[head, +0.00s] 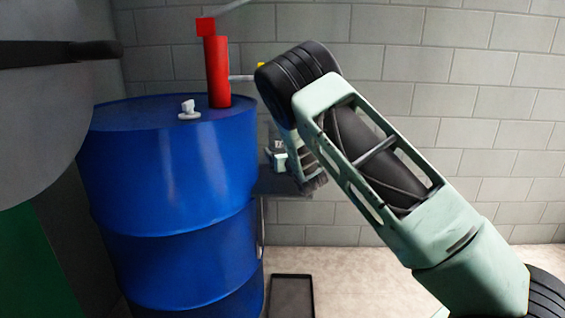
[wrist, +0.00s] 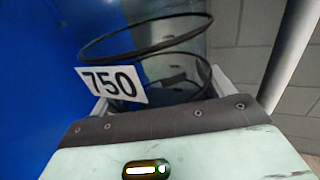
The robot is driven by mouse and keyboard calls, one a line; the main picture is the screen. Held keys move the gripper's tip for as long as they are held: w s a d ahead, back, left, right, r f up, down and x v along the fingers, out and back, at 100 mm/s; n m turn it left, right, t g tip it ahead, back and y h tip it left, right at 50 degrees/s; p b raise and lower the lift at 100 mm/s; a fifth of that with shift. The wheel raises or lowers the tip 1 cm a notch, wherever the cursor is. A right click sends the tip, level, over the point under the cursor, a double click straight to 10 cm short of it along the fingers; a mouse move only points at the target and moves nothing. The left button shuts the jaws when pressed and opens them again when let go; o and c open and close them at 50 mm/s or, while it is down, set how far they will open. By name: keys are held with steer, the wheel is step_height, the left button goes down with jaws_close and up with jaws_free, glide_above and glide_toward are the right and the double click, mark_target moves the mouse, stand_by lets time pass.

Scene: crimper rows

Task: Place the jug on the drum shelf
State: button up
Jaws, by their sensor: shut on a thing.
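The jug (wrist: 190,48) is a clear vessel with dark rings and a white label (wrist: 112,84) reading 750. My gripper (wrist: 160,88) is shut on it, one finger at each side. In the head view my gripper (head: 282,160) hangs beside the blue drum (head: 170,170), and my arm hides much of it; the jug is hard to make out there. The drum shelf (head: 285,187) is a dark ledge at the drum's right side, just below my gripper. I cannot tell whether the jug touches it.
A red pump (head: 217,72) and a white fitting (head: 189,110) stand on the drum top. A dark tray (head: 291,296) lies on the floor below the shelf. A grey block wall (head: 460,110) stands behind. A large grey rounded object (head: 35,130) is at the left.

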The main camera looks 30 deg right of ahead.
step_height(320, 180, down, 2)
steer(key=shift+f, duration=0.15)
steer(key=o, duration=1)
steer(key=p+v, duration=0.2)
steer(key=v, duration=1)
